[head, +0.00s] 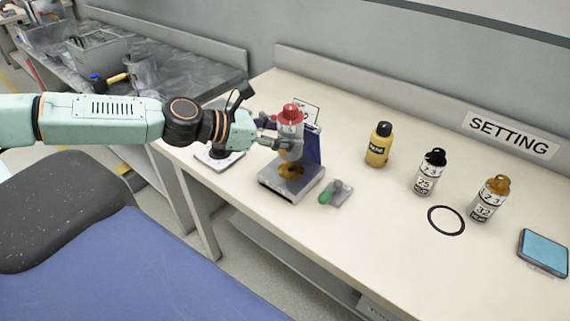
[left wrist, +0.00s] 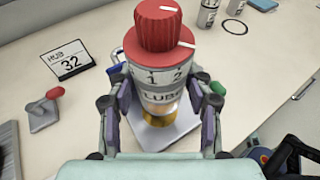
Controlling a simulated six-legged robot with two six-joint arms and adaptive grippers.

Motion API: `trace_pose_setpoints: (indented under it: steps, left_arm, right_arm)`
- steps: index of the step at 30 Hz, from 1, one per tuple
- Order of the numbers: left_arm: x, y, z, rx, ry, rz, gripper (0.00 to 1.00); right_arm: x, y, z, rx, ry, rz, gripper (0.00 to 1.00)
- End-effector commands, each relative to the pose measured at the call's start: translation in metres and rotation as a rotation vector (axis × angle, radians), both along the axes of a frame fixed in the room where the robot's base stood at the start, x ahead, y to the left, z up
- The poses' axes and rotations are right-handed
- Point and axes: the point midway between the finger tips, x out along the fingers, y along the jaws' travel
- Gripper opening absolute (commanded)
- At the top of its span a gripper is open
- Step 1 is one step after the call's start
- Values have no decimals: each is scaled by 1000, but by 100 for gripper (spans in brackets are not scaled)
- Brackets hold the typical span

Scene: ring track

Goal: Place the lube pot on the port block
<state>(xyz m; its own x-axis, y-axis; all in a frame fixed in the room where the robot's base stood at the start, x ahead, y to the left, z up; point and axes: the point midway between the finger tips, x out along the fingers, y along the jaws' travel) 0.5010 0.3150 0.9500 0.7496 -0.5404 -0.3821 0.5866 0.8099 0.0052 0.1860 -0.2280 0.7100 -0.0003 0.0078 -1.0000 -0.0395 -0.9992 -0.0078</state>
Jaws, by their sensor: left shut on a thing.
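The lube pot (head: 291,117) has a red cap and a pale numbered body. It is upright in my left gripper (head: 278,136), whose fingers are shut around its body. In the left wrist view the red cap (left wrist: 160,32) and the label show between the fingers of my left gripper (left wrist: 160,108). Below the pot is what looks like the port block (head: 277,183), a grey base with a blue-purple upright and an amber round part (head: 291,170). The pot is above the amber part; I cannot tell whether they touch. My right gripper is not in view.
A green-handled lever (head: 336,193) stands right of the block. A yellow bottle (head: 379,148), a black-capped bottle (head: 429,173), an amber-capped bottle (head: 488,200), a black ring (head: 446,221) and a tablet (head: 543,250) are farther right. A card reading 32 (left wrist: 68,60) stands behind.

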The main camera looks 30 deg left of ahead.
Motion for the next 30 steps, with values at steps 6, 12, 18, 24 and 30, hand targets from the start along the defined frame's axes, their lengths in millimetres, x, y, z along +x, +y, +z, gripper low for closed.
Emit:
trace_pose_setpoints:
  steps: [6, 12, 18, 24, 30]
  left_arm:
    - [0, 0, -16, -1, -1, 0, 8]
    - [0, 0, -21, -1, -1, 0, 8]
    - [0, 0, -41, -1, -1, 0, 8]
    - [0, 0, -57, -1, -1, 0, 8]
    - [0, 0, -56, 0, 0, 0, 8]
  right_arm:
    - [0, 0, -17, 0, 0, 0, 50]
    - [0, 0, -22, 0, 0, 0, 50]
    - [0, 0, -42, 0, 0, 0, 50]
    - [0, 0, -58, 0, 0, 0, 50]
    - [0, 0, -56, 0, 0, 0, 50]
